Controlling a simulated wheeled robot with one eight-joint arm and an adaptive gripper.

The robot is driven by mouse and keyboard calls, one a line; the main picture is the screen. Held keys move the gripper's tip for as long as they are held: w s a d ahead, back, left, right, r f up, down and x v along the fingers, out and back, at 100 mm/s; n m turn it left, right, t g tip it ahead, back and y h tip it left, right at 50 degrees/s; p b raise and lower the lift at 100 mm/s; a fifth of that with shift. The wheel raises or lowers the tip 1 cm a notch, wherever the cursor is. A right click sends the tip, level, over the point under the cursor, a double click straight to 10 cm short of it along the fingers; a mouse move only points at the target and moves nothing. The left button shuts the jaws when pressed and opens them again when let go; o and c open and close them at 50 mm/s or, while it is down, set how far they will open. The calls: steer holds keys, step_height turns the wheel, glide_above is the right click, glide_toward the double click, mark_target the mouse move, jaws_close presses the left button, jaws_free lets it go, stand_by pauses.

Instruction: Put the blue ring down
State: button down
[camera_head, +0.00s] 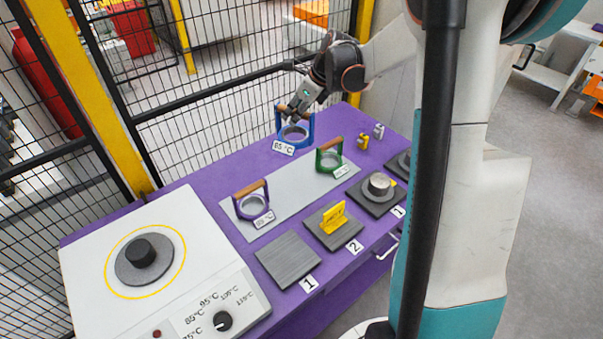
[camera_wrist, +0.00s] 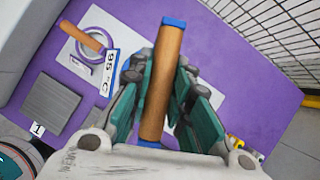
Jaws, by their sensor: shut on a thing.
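The blue ring (camera_head: 311,126) has a blue frame, a wooden handle and a white temperature label. In the head view it is at the back of the purple table, by the far end of the grey mat. My gripper (camera_head: 293,107) is shut on its handle from above. In the wrist view the wooden handle (camera_wrist: 163,80) with its blue end lies between the green finger pads, which hide most of the ring below. I cannot tell whether the ring touches the surface or hangs just above it.
A purple ring (camera_head: 240,206) and a green ring (camera_head: 318,160) stand on the grey mat (camera_head: 285,192). A white heater (camera_head: 90,262) is at left. Numbered dark plates, one with a yellow part (camera_head: 334,218), line the front. A black mesh fence stands behind the table.

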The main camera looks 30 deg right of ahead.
steer(key=shift+w+d+f, duration=0.15)
steer(key=shift+w+f, duration=0.1)
step_height(320, 180, down, 19)
steer(key=b, duration=0.5)
steer(key=shift+f, duration=0.2)
steer(key=shift+f+b, duration=0.15)
steer(key=shift+b, duration=0.15)
steer(key=c, duration=1.5)
jaws_free()
steer(key=shift+o, duration=0.2)
steer(key=p+v, duration=0.3)
steer(key=v, duration=0.9)
